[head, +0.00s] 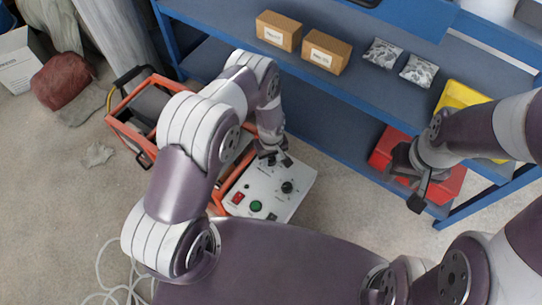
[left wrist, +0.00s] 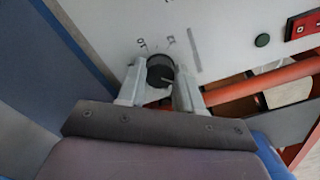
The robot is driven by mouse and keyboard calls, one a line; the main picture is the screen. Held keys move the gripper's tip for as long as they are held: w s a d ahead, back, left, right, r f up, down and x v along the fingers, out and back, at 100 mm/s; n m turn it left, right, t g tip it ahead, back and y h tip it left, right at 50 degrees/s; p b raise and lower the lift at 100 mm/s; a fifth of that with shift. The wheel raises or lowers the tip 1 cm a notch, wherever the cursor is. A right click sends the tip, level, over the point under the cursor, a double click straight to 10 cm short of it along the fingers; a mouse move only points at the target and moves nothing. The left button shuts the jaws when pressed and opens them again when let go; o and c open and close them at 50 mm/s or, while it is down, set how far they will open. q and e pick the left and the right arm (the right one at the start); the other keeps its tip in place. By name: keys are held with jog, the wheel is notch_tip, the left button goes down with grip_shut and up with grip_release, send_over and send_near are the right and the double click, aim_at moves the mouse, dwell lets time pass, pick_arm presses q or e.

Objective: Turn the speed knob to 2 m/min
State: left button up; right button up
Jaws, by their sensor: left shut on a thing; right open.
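The white control panel (head: 300,181) lies on an orange-framed machine (head: 118,112) in the head view. My left gripper (head: 273,160) is at its far edge. In the left wrist view the fingers of my left gripper (left wrist: 160,88) stand on both sides of a black round knob (left wrist: 159,69) and are shut on it. A pale pointer line shows on the knob, pointing right. Small scale marks are printed around it, too blurred to read. Another black knob (head: 287,187) is free on the panel. My right gripper (head: 405,182) is open and empty at the right.
The panel also has a green button (head: 256,206) and a red switch (head: 238,198). A blue shelf (head: 350,90) behind holds two cardboard boxes (head: 303,42), two bags and a yellow bin (head: 460,95). A red bin (head: 387,150) is behind my right gripper.

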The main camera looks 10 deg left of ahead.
aim_at(271, 159)
dwell(0.4)
pick_arm(q)
jog(key=o, duration=1)
jog(key=shift+r+p, duration=1.75)
jog(key=shift+r, duration=4.6)
